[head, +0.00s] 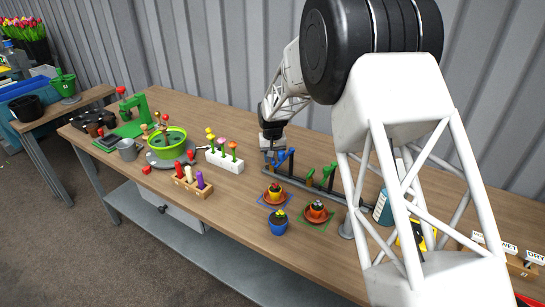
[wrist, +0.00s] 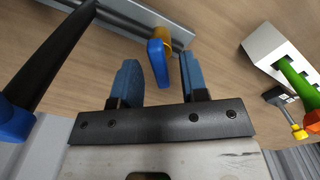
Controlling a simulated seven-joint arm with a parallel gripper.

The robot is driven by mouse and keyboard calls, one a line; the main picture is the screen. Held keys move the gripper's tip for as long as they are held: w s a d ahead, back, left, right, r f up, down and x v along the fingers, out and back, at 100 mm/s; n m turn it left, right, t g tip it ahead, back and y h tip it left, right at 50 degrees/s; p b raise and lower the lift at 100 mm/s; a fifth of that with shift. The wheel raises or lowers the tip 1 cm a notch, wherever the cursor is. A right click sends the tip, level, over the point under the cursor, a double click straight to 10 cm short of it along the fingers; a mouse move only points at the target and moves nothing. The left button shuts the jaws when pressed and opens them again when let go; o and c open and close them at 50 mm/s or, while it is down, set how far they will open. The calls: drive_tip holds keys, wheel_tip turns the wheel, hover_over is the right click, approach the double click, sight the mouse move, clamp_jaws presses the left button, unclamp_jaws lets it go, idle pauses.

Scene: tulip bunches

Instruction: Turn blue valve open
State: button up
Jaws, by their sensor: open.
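In the wrist view, a blue valve handle (wrist: 157,62) with a brass-coloured body (wrist: 160,37) stands by a grey rail (wrist: 145,14). My gripper (wrist: 159,66) is open, its two blue-padded fingers on either side of the handle, with a gap showing at each side. In the head view, my gripper (head: 272,148) is at the left end of the rail (head: 302,187), next to the blue parts (head: 290,157). The handle's exact angle there is partly hidden by my gripper. A dark rod with a blue end (wrist: 14,121) is at the left of the wrist view.
Green valve handles (head: 327,176) stand farther right on the rail. A white block with flowers (head: 225,161) stands left of my gripper; it also shows in the wrist view (wrist: 272,50).

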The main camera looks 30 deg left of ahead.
drive_tip(key=shift+r, duration=3.85)
drive_tip(key=shift+w+a+f+g+h, duration=0.3)
drive_tip(key=shift+w+a+g+h, duration=0.4)
drive_tip(key=shift+w+g, duration=0.15)
drive_tip(key=shift+w+a+g+h, duration=0.45)
drive_tip(key=shift+w+g+h, duration=0.2)
drive_tip(key=shift+g, duration=0.2)
drive_tip(key=shift+x, duration=3.95)
drive_tip(key=shift+s+r, duration=0.1)
drive_tip(key=shift+c, duration=0.3)
clamp_jaws()
